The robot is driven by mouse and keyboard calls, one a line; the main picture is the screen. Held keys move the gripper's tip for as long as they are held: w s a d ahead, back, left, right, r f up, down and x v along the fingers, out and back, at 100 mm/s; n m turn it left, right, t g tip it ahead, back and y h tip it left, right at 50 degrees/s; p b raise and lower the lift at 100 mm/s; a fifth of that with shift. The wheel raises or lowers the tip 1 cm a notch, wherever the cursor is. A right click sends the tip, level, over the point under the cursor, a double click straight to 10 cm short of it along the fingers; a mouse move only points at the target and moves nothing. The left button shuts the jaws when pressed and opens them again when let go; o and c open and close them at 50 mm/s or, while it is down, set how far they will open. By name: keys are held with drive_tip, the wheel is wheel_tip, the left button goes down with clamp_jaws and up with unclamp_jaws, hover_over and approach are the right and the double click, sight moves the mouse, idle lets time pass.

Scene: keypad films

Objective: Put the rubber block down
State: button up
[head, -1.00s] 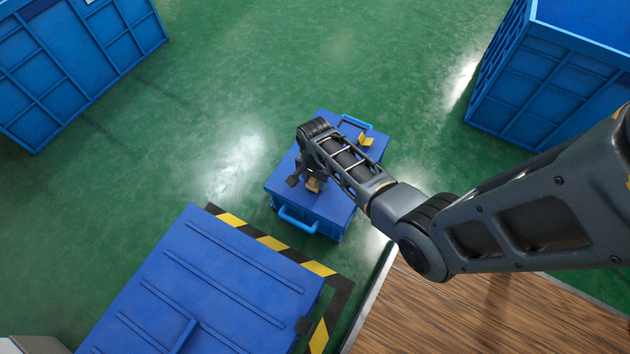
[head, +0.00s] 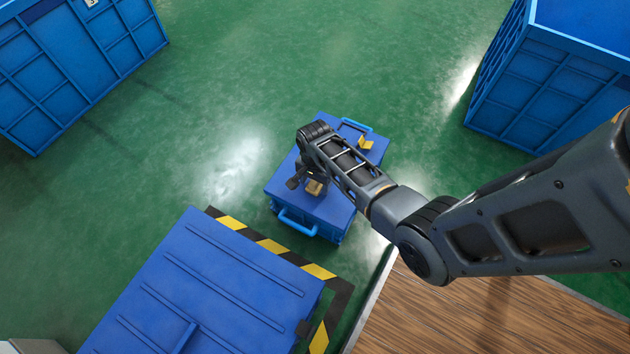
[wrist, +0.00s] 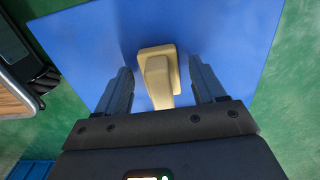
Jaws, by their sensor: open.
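The tan rubber block (head: 314,187) sits on the flat blue top of a handled case (head: 337,210). In the wrist view the block (wrist: 157,72) stands on the blue surface between the two fingers. My gripper (wrist: 160,68) is open around it, with a gap on each side. In the head view my gripper (head: 304,179) is over the case top beside the block, and my arm hides part of both.
A yellow piece (head: 366,142) lies near the case's far handle. A large blue ribbed container (head: 205,290) with striped floor marking stands at front left. More blue containers (head: 75,70) stand at the back corners. Green floor (head: 260,70) is clear behind.

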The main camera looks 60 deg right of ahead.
wheel_tip(320, 180, up, 12)
drive_tip(key=p, duration=0.5)
drive_tip(key=s+a+r+n+t+h, duration=0.1)
drive_tip(key=s+a+r+n+t, duration=0.2)
drive_tip(key=s+a+n+t, duration=0.25)
drive_tip(key=s+a+r+n+t+h, duration=0.1)
drive_tip(key=s+a+r+n+t, duration=0.1)
drive_tip(key=s+a+n, duration=0.35)
drive_tip(key=s+a+r+n+t, duration=0.2)
drive_tip(key=s+r, duration=0.2)
drive_tip(key=r, duration=0.5)
drive_tip(key=s+a+r+n+t+y, duration=0.1)
drive_tip(key=s+a+r+n+t, duration=0.1)
drive_tip(key=r, duration=0.8)
drive_tip(key=s+a+r+n+t+y, duration=0.1)
drive_tip(key=s+a+r+n+t, duration=0.1)
drive_tip(key=s+r, duration=0.4)
wheel_tip(320, 180, up, 4)
drive_tip(key=shift+s+a+f+n+t, duration=0.1)
drive_tip(key=shift+s+a+n+t, duration=0.2)
drive_tip(key=shift+a+t, duration=0.45)
